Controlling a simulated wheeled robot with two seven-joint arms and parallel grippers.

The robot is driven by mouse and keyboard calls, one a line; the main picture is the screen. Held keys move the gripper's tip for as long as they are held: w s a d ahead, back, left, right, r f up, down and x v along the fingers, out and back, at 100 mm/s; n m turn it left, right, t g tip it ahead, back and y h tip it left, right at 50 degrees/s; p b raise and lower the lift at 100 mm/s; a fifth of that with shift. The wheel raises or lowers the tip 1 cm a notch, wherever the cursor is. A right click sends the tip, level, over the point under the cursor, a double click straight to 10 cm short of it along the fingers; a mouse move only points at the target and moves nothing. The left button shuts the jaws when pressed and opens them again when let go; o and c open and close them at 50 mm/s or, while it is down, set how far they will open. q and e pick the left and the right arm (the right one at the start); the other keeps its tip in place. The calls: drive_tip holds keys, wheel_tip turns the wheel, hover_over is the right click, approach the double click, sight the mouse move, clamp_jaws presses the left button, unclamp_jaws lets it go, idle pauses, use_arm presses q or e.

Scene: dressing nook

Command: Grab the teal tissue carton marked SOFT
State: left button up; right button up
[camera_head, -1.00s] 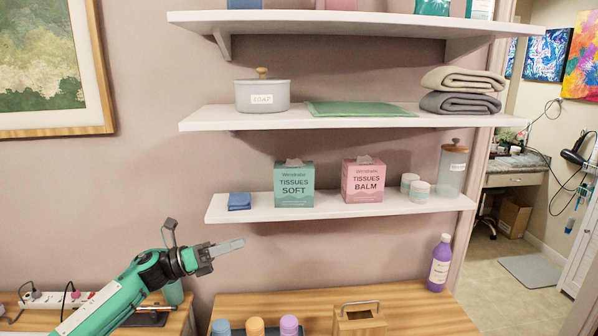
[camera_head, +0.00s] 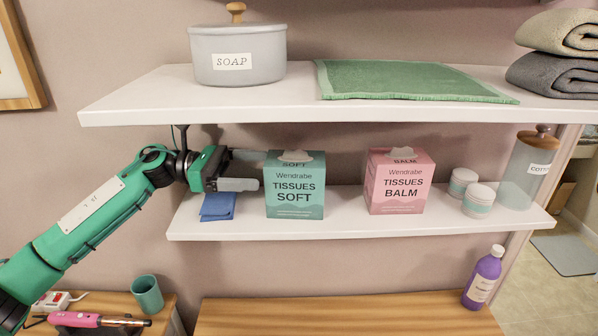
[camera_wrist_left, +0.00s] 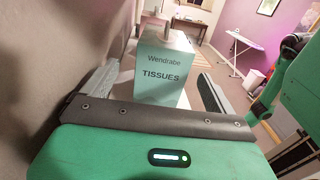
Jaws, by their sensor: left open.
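The teal tissue carton (camera_head: 295,188) marked SOFT stands upright on the lower white shelf, with a tissue tuft on top. My left gripper (camera_head: 258,170) is open just left of the carton, its fingers pointing right toward it. In the left wrist view the carton (camera_wrist_left: 162,72) shows ahead, between the lines of the two open fingers (camera_wrist_left: 150,88). The fingertips are close to the carton's left side; I cannot tell whether they touch it. The carton's lower part is hidden in the wrist view by my gripper body. My right gripper is not in the head view.
A pink BALM carton (camera_head: 398,182) stands to the right, with a gap between. A blue folded cloth (camera_head: 218,207) lies below my gripper. White jars (camera_head: 478,200) and a clear canister (camera_head: 523,175) stand farther right. The upper shelf (camera_head: 200,108) hangs close above.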

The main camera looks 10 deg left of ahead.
sight(287, 168)
use_arm(q)
drive_tip(key=shift+d+r, duration=0.15)
drive_tip(key=shift+d, duration=0.2)
drive_tip(key=shift+d+r+p, duration=0.25)
drive_tip(key=shift+d+p, duration=0.7)
drive_tip(key=shift+d, duration=0.25)
drive_tip(key=d+p, duration=0.1)
drive_tip(key=d, duration=0.1)
drive_tip(key=d+p, duration=0.1)
drive_tip(key=shift+w+d+r+p, duration=0.1)
drive_tip(key=shift+w+d+p, duration=0.2)
drive_tip(key=shift+d, duration=0.35)
drive_tip(key=shift+f, duration=0.2)
drive_tip(key=shift+c, duration=0.4)
drive_tip(key=c, duration=1)
